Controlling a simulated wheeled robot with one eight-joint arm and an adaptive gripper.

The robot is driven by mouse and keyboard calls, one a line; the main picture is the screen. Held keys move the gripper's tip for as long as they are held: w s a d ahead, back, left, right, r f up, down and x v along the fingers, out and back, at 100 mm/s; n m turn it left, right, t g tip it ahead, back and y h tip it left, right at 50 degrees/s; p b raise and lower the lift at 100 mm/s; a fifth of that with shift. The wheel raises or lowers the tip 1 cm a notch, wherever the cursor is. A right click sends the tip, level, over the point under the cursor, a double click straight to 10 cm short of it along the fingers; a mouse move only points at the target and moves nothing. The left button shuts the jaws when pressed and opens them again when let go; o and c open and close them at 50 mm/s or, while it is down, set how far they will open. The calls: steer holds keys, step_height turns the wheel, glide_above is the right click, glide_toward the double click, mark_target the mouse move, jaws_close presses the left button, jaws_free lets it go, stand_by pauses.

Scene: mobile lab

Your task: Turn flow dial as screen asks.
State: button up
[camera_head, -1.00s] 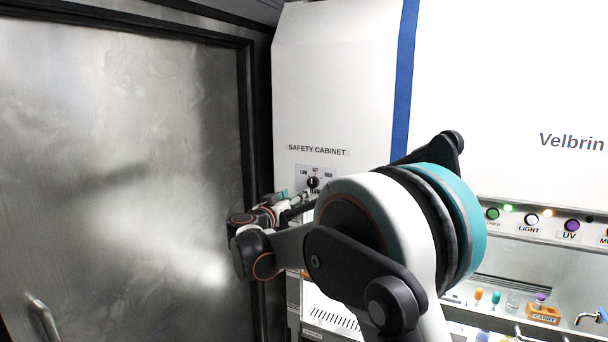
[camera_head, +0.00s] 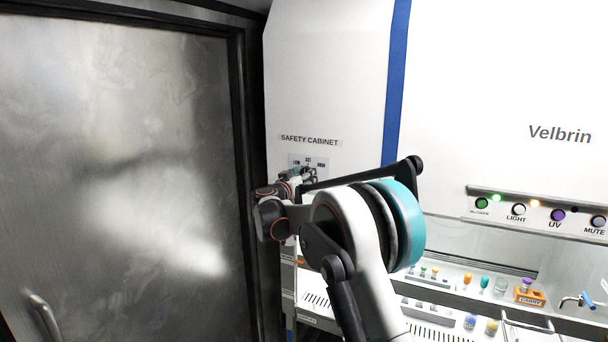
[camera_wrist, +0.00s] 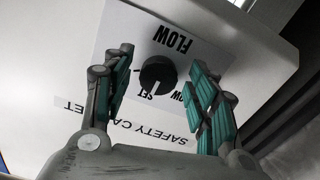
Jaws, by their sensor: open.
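The flow dial (camera_wrist: 157,74) is a round black knob on a white plate (camera_wrist: 215,52) marked FLOW, seen upside down in the wrist view. A pale mark on the knob seems to face the SET label. My gripper (camera_wrist: 161,61) is open, with one teal-padded finger on each side of the dial; I cannot tell whether either touches it. In the head view my gripper (camera_head: 309,173) is in front of the dial plate (camera_head: 301,159) and hides most of the knob. No screen with a request is readable.
The white safety cabinet (camera_head: 335,80) carries the dial plate. A metal door (camera_head: 120,150) stands close on the left. A button strip (camera_head: 540,210) with lit lamps and a bench with small coloured vials and an orange carrier (camera_head: 530,297) lie to the right.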

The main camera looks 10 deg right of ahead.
steer(key=shift+w+d, duration=0.2)
steer(key=c, duration=1.1)
steer(key=shift+o, duration=0.2)
steer(key=shift+n+b, duration=0.3)
steer(key=shift+b, duration=0.05)
steer(key=n+b, duration=0.5)
steer(key=n, duration=0.6)
steer(key=shift+r+b, duration=0.1)
steer(key=shift+b, duration=0.25)
steer(key=shift+n, duration=0.3)
